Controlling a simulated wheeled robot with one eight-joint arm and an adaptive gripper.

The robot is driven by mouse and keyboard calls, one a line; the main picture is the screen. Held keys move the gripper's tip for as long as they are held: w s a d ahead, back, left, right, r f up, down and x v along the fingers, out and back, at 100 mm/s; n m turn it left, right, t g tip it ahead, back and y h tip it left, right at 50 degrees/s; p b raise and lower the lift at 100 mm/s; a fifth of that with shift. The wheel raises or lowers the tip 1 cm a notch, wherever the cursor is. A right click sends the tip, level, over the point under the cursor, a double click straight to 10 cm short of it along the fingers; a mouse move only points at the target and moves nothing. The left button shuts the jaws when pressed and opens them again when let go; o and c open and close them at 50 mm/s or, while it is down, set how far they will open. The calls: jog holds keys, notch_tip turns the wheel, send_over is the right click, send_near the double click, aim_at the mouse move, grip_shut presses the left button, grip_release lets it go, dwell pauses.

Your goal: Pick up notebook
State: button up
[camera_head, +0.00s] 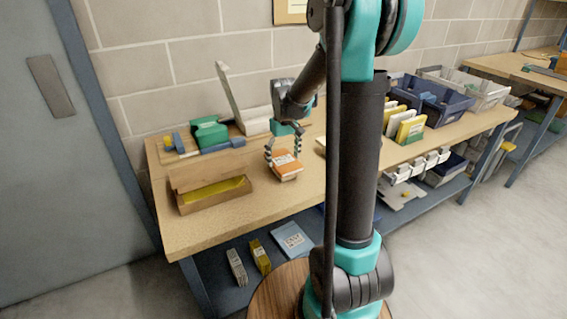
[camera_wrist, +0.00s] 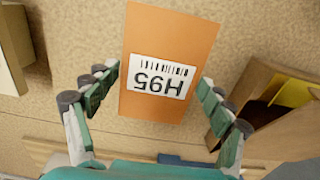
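An orange item with a white barcode label (camera_head: 287,166), likely the notebook, lies on the wooden workbench. It also shows in the wrist view (camera_wrist: 146,105), where its label reads "H95" upside down. My gripper (camera_head: 284,153) is right over it, pointing down. In the wrist view my gripper (camera_wrist: 161,76) is open, with one finger on each side of the orange item. The fingertips look close to its edges; I cannot tell whether they touch it. The lower end of the item in the wrist view is near the palm.
An open cardboard box (camera_head: 212,195) stands left of the orange item. A green case (camera_head: 210,133) and a raised white lid (camera_head: 229,92) are behind. Yellow and white upright items (camera_head: 408,126) and a blue bin (camera_head: 446,106) are to the right. The bench front (camera_head: 235,218) is clear.

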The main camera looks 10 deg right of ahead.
jog(key=c, duration=0.7)
jog(key=shift+r, duration=0.15)
